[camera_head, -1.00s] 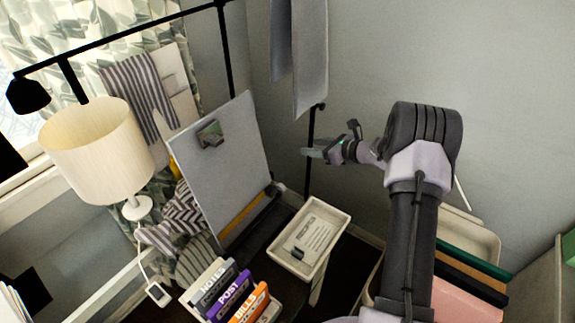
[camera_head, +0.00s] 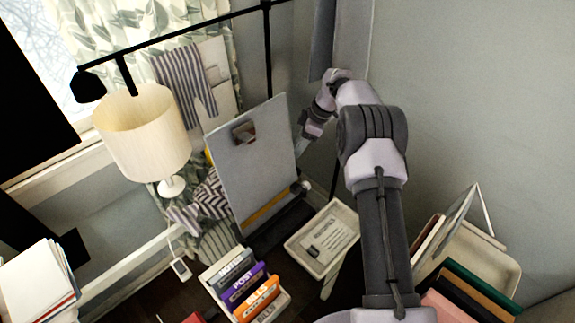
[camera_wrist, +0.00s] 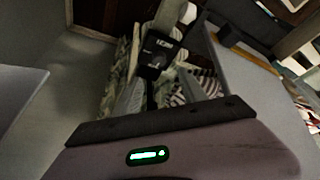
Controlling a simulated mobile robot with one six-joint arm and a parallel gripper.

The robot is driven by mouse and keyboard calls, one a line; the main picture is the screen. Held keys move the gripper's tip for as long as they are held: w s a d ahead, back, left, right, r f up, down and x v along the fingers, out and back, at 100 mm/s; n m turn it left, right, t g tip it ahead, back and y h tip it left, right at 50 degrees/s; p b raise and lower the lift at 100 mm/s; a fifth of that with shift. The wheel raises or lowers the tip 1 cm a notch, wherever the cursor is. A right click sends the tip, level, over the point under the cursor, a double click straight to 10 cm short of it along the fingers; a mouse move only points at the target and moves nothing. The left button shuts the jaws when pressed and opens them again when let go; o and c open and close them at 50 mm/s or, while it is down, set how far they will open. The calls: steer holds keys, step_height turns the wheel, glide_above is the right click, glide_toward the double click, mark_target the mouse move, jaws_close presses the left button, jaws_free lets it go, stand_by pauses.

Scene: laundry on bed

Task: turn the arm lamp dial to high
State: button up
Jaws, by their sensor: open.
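The arm lamp (camera_head: 185,40) is a long black bar with a small black head at its left end, running across the upper left of the head view to a dark pole. In the wrist view a small black box with pale lettering (camera_wrist: 157,52) lies ahead of my gripper; it looks like a control, but its dial setting is too small to read. My gripper (camera_head: 302,132) is beside the right edge of a grey board. In the wrist view its open fingers (camera_wrist: 158,78) point towards the box, with no visible contact. The lower pole is partly hidden by my arm.
A cream-shaded lamp (camera_head: 145,140) stands left of the grey board (camera_head: 255,175). A shallow white tray (camera_head: 345,215), a labelled file holder (camera_head: 285,298) and a bin with folders (camera_head: 500,262) lie below. The right wall side is open.

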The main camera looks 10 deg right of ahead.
steer(key=b+x, duration=0.2)
steer(key=x, duration=0.8)
steer(key=shift+w+f, duration=0.1)
steer(key=shift+f, duration=0.2)
steer(key=shift+c, duration=0.2)
jaws_close()
